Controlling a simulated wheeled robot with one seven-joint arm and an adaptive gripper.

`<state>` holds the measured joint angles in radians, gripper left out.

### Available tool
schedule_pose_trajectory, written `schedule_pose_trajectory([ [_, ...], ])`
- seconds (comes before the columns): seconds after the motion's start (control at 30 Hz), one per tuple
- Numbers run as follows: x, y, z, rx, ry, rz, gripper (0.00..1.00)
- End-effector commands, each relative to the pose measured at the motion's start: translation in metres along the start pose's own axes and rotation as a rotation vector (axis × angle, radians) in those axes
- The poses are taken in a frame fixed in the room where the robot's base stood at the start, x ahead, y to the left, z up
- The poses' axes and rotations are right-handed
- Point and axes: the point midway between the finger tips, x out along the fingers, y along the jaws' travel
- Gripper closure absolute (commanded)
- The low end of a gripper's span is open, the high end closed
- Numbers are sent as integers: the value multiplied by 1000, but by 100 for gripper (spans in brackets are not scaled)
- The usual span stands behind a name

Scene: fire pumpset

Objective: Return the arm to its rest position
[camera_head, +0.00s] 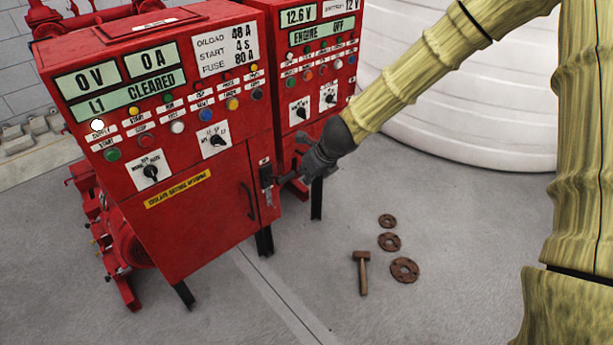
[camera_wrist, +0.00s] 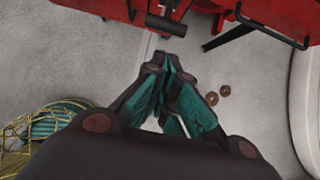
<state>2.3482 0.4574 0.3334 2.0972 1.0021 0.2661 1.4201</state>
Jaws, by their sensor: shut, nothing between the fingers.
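My gripper (camera_head: 291,179) is shut and empty at the end of my arm, pointing left at the red control cabinet (camera_head: 222,185). In the head view its tips are close to the isolator handle (camera_head: 267,182) on the cabinet's right side; I cannot tell whether they touch. In the wrist view my gripper (camera_wrist: 168,75) has its teal-padded fingers together, and a dark handle bar (camera_wrist: 166,25) lies just beyond the tips. The cabinet's upper display reads 0 V, 0 A, L1 CLEARED.
A second red cabinet (camera_head: 318,60) stands behind, its display reading ENGINE OFF. A hammer (camera_head: 362,272) and rusty flanges (camera_head: 404,270) lie on the grey floor. A large white tank (camera_head: 470,110) stands behind my arm. The floor at the front middle is clear.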

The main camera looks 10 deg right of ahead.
Motion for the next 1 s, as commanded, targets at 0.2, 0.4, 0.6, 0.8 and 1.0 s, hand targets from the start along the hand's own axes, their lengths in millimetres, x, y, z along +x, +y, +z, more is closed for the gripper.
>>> schedule_pose_trajectory([
  [0.2,0,0,0,0,0,0,100],
  [0.4,0,0,0,0,0,0,100],
  [0.6,14,4,-25,-96,39,-7,100],
  [0.8,56,20,-118,-495,180,-3,100],
  [1.0,86,41,-229,-1017,317,75,100],
])
